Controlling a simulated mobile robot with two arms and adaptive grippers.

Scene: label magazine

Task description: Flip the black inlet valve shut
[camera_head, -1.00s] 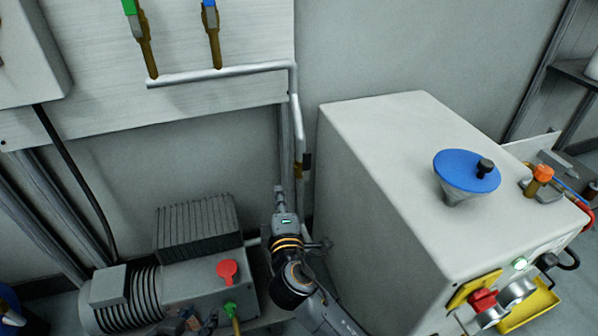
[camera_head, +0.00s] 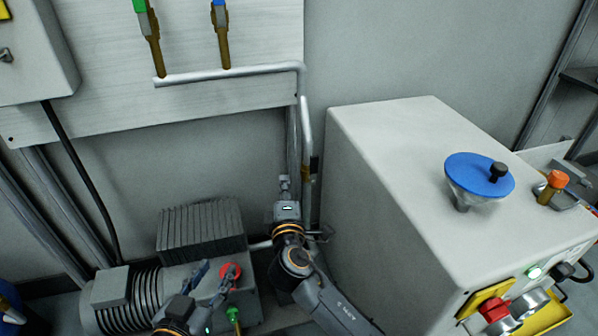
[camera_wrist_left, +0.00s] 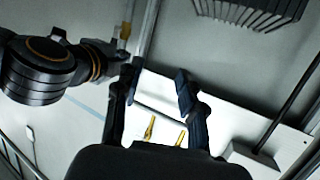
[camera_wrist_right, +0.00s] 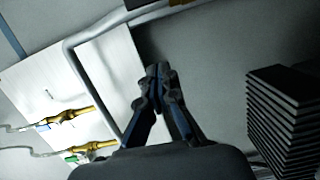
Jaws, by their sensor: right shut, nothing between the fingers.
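The black inlet valve shows in the head view as a small black handle (camera_head: 314,165) with brass below it, on the grey vertical pipe beside the white cabinet. Its exact angle is too small to tell. In the right wrist view, a dark piece (camera_wrist_right: 133,4) and brass show at the top edge, partly cut off. My right gripper (camera_head: 285,181) is shut and empty, just left of the pipe and apart from the black handle. Its closed fingertips show in the right wrist view (camera_wrist_right: 160,72). My left gripper (camera_head: 215,273) is open and empty above the pump, in front of its red knob.
The white cabinet (camera_head: 400,180) stands close on the right of the pipe, with a blue-topped funnel (camera_head: 478,178) on it. The pump (camera_head: 130,300) is low on the left. A wall panel (camera_head: 100,90) carries green-handled and blue-handled brass valves. Bare wall lies above the cabinet.

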